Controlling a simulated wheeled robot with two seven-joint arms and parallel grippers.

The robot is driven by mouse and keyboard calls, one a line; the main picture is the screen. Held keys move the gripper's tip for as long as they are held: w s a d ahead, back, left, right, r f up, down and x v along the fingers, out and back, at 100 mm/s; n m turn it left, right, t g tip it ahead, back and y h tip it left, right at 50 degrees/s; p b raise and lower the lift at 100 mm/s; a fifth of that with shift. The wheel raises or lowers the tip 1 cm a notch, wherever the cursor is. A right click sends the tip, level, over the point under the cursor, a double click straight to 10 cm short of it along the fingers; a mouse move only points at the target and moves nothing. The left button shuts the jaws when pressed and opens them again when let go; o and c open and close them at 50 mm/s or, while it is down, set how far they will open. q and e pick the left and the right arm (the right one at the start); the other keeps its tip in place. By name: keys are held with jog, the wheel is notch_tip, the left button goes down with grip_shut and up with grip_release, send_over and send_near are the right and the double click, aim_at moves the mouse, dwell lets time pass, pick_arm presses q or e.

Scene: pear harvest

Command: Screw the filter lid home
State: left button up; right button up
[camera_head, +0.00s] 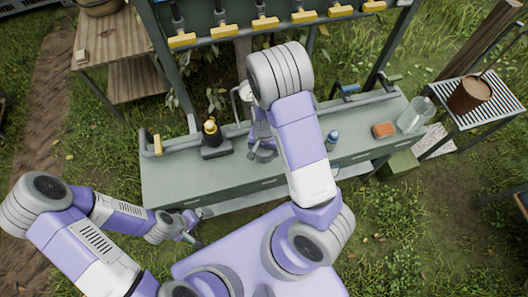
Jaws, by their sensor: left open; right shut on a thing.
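My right arm reaches over the grey-green bench (180,185), and its gripper (262,155) is low at the bench's middle, partly covered by my own arm. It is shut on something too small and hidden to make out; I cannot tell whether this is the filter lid. A small round white piece (245,92) shows just behind it, beside the pipe; I cannot tell what it is. A black bottle-like part with a yellow top (211,130) stands upright on a dark base, left of the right gripper. My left gripper (194,230) is open and empty, in front of the bench's lower left.
A grey pipe (185,143) runs along the bench's back. A blue-capped bottle (332,140), an orange block (383,130) and a clear jug (414,115) stand to the right. Yellow-handled valves (265,23) line the rack above. A slatted side table (495,105) holds a brown pot (469,95).

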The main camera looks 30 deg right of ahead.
jog(key=shift+r, duration=0.4)
jog(key=shift+w+a, duration=0.1)
jog(key=w+a+r+n+b, duration=0.2)
jog(key=a+r+n+b, duration=0.2)
jog(key=n, duration=0.5)
jog(key=shift+w+a+r, duration=0.4)
jog(key=shift+a+r, duration=0.1)
